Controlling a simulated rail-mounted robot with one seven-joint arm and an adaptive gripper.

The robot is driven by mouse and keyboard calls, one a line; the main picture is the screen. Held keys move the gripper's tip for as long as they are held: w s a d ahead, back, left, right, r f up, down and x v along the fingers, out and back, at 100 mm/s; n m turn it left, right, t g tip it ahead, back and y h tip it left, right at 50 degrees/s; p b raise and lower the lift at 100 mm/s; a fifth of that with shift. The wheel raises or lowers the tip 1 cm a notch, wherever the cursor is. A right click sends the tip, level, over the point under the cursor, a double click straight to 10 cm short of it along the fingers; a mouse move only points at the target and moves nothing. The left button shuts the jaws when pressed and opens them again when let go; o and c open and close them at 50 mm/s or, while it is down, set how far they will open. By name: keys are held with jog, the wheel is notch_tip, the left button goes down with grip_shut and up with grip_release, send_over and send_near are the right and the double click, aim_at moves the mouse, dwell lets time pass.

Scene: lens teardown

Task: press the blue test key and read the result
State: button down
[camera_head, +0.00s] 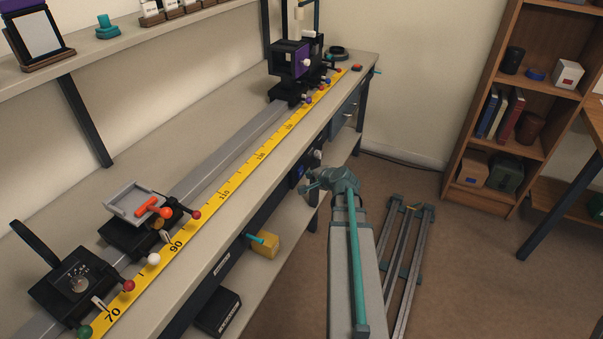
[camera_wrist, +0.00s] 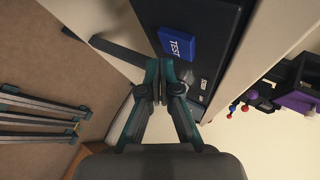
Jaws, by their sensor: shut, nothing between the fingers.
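The blue test key (camera_wrist: 177,46), marked TEST, sits on a dark panel (camera_wrist: 212,35) in the wrist view. My gripper (camera_wrist: 159,68) is shut and empty, with its fingertips just below the key in the picture. I cannot tell whether the tips touch the panel. In the head view my gripper (camera_head: 314,184) is beside the front of the long bench, where a small blue patch (camera_head: 297,174) shows on a dark front panel. No readable result shows in either view.
The bench (camera_head: 215,263) carries a rail with lens holders and a yellow scale (camera_head: 222,195). A yellow block (camera_head: 264,246) and a black box (camera_head: 218,312) are on the lower shelf. Floor rails (camera_head: 406,255) lie to the right, with a bookcase (camera_head: 492,115) beyond.

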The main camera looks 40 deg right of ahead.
jog(key=shift+w+a, duration=0.1)
jog(key=shift+w, duration=0.05)
dwell(0.5)
jog(key=shift+w+a, duration=0.1)
jog(key=shift+w, duration=0.15)
jog(key=shift+w+a, duration=0.2)
jog(key=shift+w, duration=0.15)
dwell(0.8)
jog(key=shift+s, duration=0.1)
jog(key=shift+s+d, duration=0.35)
jog(key=shift+s, duration=0.3)
jog(key=shift+s+d, duration=0.1)
jog(key=shift+s+d+b, duration=0.35)
jog(key=shift+s+d, duration=0.05)
jog(key=shift+s, duration=0.3)
jog(key=shift+s+d+b, duration=0.3)
jog(key=shift+s+d, duration=0.05)
jog(key=shift+s, duration=0.35)
jog(key=shift+s+d+b, duration=0.35)
jog(key=shift+s+d, duration=0.05)
jog(key=shift+s, duration=0.3)
jog(key=shift+a, duration=0.1)
